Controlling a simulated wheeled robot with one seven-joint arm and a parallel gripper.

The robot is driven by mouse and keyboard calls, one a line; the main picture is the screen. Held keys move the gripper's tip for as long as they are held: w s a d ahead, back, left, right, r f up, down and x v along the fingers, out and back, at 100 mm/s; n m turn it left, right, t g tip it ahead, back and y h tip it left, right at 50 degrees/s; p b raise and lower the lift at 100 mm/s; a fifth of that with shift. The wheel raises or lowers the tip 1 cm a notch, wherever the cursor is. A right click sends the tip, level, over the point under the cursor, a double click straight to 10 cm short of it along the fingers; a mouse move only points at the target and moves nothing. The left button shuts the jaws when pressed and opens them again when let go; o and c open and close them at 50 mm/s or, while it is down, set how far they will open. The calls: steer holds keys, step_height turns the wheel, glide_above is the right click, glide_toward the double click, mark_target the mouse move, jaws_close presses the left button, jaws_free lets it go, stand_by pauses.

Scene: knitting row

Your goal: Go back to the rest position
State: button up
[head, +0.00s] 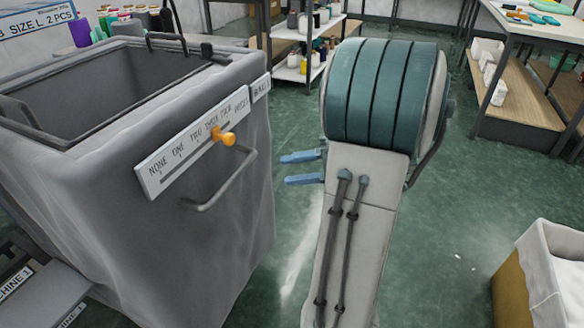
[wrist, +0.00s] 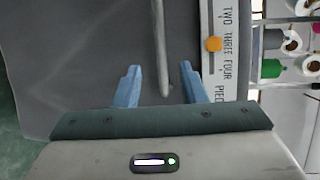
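My gripper (head: 302,169) is open and empty in the head view, its two blue fingers spread and pointing left at the grey bin. It also shows in the wrist view (wrist: 159,84). The bin (head: 235,235) has a bent metal handle (head: 228,186) on its side. The handle lies left of my fingertips with a gap in the head view; in the wrist view the handle (wrist: 161,45) appears between the fingers, beyond them. My arm stands upright in the middle of the head view.
A count scale (head: 180,160) with an orange knob (head: 229,139), beside the word THREE, is on the bin. A white-lined box (head: 550,275) stands at lower right. Shelves (head: 308,50) and a worktable (head: 545,28) stand behind. Green floor (head: 440,230) is clear right of my arm.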

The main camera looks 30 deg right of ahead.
steer(key=s+a+r+n+g+h+p, duration=0.25)
steer(key=a+r+g+p, duration=0.2)
steer(key=a+p, duration=0.3)
steer(key=s+a+r+n+g+h+p, duration=0.1)
steer(key=s+a+r+g+h+p, duration=0.25)
steer(key=a+r+p, duration=0.35)
step_height(320, 180, up, 11)
steer(key=s+n+t+h+p, duration=0.2)
steer(key=h+p, duration=0.5)
steer(key=p, duration=0.6)
steer(key=shift+a+n, duration=0.3)
steer(key=shift+n, duration=0.55)
